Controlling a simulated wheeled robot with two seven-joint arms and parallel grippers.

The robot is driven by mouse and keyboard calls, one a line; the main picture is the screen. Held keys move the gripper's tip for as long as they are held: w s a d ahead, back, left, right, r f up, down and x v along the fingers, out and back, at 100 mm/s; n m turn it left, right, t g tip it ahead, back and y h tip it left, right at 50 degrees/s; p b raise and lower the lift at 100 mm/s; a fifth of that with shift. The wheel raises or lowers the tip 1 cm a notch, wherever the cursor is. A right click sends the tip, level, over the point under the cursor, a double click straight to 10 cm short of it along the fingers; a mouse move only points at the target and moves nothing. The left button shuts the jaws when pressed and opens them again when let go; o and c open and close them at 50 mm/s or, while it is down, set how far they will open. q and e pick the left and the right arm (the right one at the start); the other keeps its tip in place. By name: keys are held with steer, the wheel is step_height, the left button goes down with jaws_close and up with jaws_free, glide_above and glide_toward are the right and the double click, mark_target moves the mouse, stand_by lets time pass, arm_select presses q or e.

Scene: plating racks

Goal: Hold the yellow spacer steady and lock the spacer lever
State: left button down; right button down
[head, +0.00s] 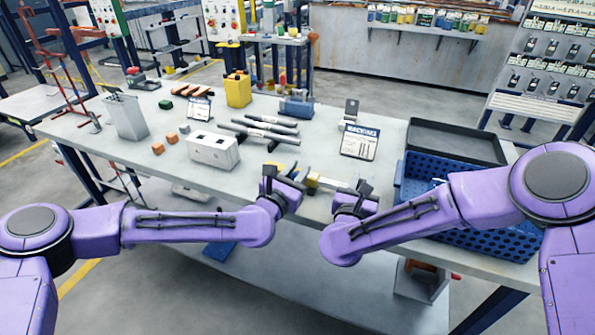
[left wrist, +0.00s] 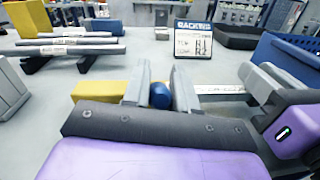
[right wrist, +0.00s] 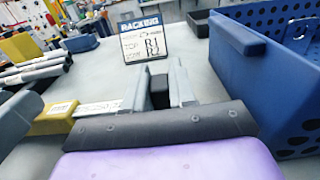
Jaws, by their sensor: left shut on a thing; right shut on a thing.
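The yellow spacer (head: 312,180) lies low at the table's front, between my two grippers. In the left wrist view its yellow body (left wrist: 100,90) shows behind and left of the fingers. My left gripper (left wrist: 160,95) is shut on a blue round part (left wrist: 161,96) beside the yellow body; whether that part belongs to the spacer I cannot tell. My right gripper (right wrist: 163,88) is shut on a black part (right wrist: 160,93), which may be the lever. A pale labelled bar (right wrist: 98,109) runs between the yellow end (right wrist: 52,120) and the right fingers. The fingers hide the lever's exact position.
A blue perforated crate (head: 478,226) stands close right of my right gripper. A placard (head: 360,142) stands behind it. A black tray (head: 455,143) is at the back right.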

arm_select(q)
steer(key=shift+s+a+f+t+h, duration=0.1)
steer(key=shift+s+f+t+h, duration=0.15)
steer(key=shift+t, duration=0.35)
steer(key=shift+f+t+h, duration=0.15)
steer(key=shift+t+h, duration=0.2)
steer(key=shift+t, duration=0.25)
steer(key=c, duration=1)
jaws_free()
steer(key=v, duration=1.2)
steer(key=shift+r, duration=0.1)
